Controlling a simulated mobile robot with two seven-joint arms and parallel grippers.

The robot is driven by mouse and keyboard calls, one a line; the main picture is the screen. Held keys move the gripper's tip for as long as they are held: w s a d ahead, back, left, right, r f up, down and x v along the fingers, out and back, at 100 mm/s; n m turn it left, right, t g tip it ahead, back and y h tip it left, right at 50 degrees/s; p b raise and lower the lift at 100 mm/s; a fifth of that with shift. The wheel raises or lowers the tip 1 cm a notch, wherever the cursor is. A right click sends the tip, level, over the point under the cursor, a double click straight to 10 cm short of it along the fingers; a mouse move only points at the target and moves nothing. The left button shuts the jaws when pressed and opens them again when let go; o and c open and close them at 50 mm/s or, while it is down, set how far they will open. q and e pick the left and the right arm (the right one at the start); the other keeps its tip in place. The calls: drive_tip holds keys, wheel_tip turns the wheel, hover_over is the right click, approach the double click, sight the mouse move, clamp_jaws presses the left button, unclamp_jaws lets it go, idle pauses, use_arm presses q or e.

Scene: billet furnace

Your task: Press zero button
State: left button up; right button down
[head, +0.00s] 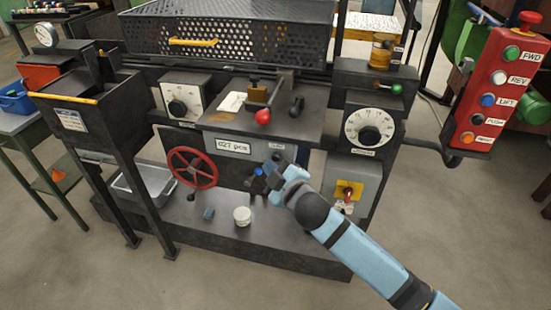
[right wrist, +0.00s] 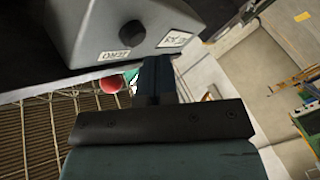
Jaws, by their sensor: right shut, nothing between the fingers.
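The counter (head: 233,147) on the machine's front reads what looks like "027 pcs". At its right end is a small black button (head: 277,157) with a white label above it. My right gripper (head: 262,172) is just below and left of that button in the head view. In the right wrist view a grey housing carries a round black button (right wrist: 132,33) beside a label that appears to read ZERO. My shut, empty fingers (right wrist: 157,66) are close to the housing, off to one side of this button. Contact cannot be made out. My left gripper is not in view.
A red-ball lever (head: 263,117) sticks out above the counter. A red handwheel (head: 192,167) is to the left, and a dial (head: 369,132) and yellow switch (head: 348,191) are to the right. A white cup (head: 242,216) stands on the lower shelf. A red control box (head: 497,90) hangs far right.

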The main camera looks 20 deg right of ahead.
drive_tip(key=shift+w+d+p, duration=0.2)
drive_tip(key=shift+w+p, duration=0.1)
drive_tip(key=shift+w, duration=0.05)
drive_tip(key=shift+w+d, duration=0.2)
drive_tip(key=shift+w, duration=0.05)
idle(0.6)
drive_tip(key=shift+w+d, duration=0.1)
drive_tip(key=shift+w, duration=0.05)
idle(0.6)
drive_tip(key=shift+s+a+p, duration=0.4)
drive_tip(key=shift+s+a, duration=0.1)
drive_tip(key=shift+s, duration=0.3)
